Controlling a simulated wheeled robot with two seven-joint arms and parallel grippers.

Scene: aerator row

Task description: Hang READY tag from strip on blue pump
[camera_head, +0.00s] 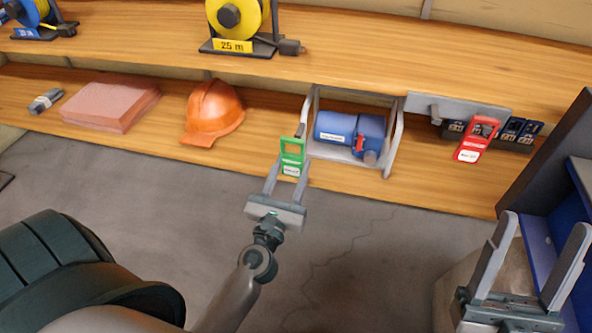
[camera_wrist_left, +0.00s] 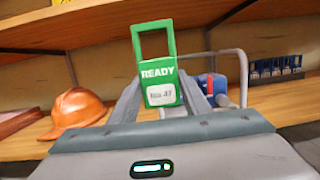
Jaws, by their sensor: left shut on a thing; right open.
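The green READY tag (camera_head: 291,158) has a square open loop at its top. My left gripper (camera_head: 287,172) is shut on its lower part and holds it upright; it also shows in the left wrist view (camera_wrist_left: 158,75). The blue pump (camera_head: 345,133) sits in a grey tubular frame (camera_head: 397,130) on the lower shelf, just right of the tag. The tag appears in front of the frame's left side; I cannot tell whether they touch. The strip (camera_head: 480,136) is to the right, with a red tag (camera_head: 477,139) on it. My right gripper (camera_head: 545,228) is open and empty at lower right.
An orange hard hat (camera_head: 213,112), pinkish stacked sheets (camera_head: 110,106) and a small grey cylinder (camera_head: 45,100) lie left on the lower shelf. A yellow reel (camera_head: 236,17) stands on the upper shelf. A dark upright panel (camera_head: 545,150) bounds the right side.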

